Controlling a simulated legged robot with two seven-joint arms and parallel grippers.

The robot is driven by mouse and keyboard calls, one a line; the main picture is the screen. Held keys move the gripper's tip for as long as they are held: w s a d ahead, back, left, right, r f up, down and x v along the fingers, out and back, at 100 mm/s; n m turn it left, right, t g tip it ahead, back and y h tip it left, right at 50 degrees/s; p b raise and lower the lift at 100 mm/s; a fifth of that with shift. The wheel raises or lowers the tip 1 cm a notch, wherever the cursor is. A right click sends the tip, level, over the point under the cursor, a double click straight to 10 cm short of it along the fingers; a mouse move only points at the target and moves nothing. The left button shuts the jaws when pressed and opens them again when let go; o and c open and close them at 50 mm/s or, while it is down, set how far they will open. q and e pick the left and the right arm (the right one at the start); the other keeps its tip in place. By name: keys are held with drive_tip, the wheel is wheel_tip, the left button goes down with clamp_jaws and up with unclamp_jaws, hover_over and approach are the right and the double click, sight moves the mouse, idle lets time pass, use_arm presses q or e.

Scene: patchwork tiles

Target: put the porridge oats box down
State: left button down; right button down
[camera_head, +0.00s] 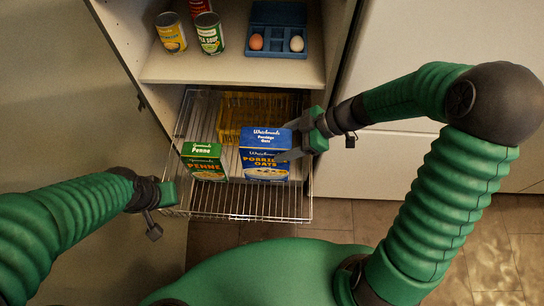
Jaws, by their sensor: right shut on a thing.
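The porridge oats box (264,159) is blue with a bowl pictured on its front. It stands upright at the wire pull-out basket (240,208), right of a green penne box (205,162). My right gripper (293,150) is at the box's right side, shut on it. I cannot tell whether the box's base touches the basket floor. My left gripper (163,194) is at the basket's left front edge, apart from the boxes; its fingers do not show clearly.
The shelf (225,68) above holds several cans (171,34) and a blue egg tray (276,18) with two eggs. The basket's front strip is bare.

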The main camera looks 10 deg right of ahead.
wheel_tip(320, 180, down, 7)
drive_tip(key=b, duration=0.2)
drive_tip(key=shift+f+b, duration=0.2)
drive_tip(key=shift+b, duration=0.1)
drive_tip(key=shift+c, duration=1.4)
unclamp_jaws()
drive_tip(key=shift+d, duration=0.1)
drive_tip(key=p+v, duration=0.4)
drive_tip(key=v, duration=0.8)
